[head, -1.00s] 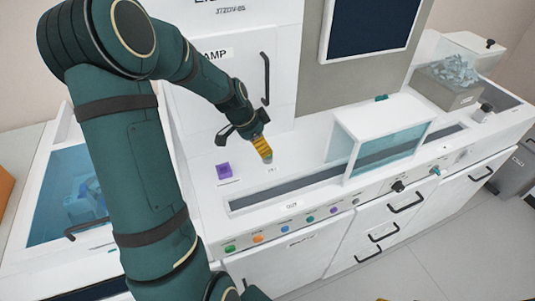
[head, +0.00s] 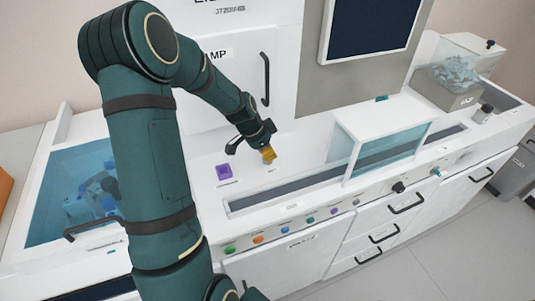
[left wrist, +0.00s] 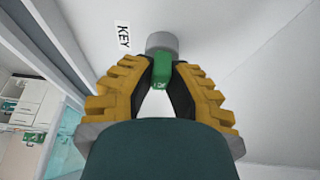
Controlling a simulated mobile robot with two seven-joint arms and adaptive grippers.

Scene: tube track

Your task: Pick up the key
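The key (left wrist: 161,72) is a small green block with a tiny marking, seen in the left wrist view between my fingertips. A grey round piece (left wrist: 162,41) is at its far end, against the white surface with a "KEY" label (left wrist: 123,35) beside it. My left gripper (head: 268,155) has yellow fingers, which also show in the left wrist view (left wrist: 161,65). They converge at the tips with their dark pads against both sides of the key. In the head view the fingers hide the key. I cannot tell whether it is clear of the grey piece. My right gripper is not in view.
A purple block (head: 223,171) stands on the white counter left of my gripper. A long dark slot (head: 280,191) runs along the front, with a clear-windowed box (head: 385,140) to the right. A row of coloured buttons (head: 284,226) lines the front edge. A white cabinet rises behind.

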